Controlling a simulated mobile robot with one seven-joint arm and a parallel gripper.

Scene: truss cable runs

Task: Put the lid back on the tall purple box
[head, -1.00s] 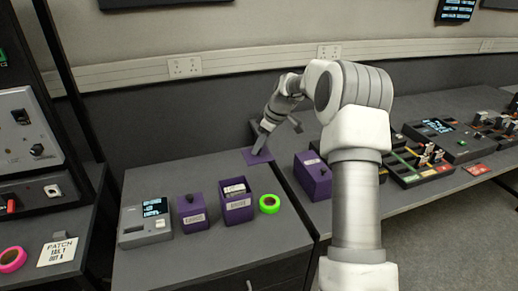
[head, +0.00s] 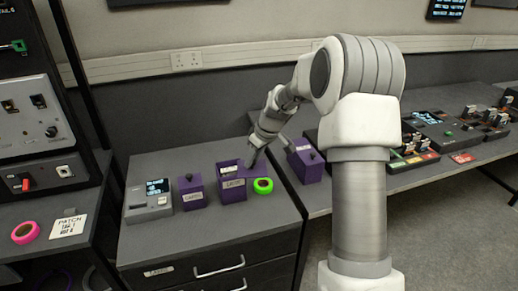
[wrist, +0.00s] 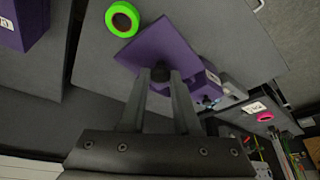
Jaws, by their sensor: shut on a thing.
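My gripper (head: 249,162) is at the box's back right corner. In the wrist view my gripper (wrist: 160,78) is shut on the dark knob of the square purple lid (wrist: 158,46). The lid looks turned relative to the box, which shows partly behind it (wrist: 206,72). In the head view the lid is mostly hidden; I cannot tell whether it touches the rim.
A green tape roll (head: 263,186) lies close to the box's right. A shorter lidded purple box (head: 191,193) and a grey device (head: 150,201) stand to the left. Another lidded purple box (head: 306,163) stands on the right bench. The cabinet's front is clear.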

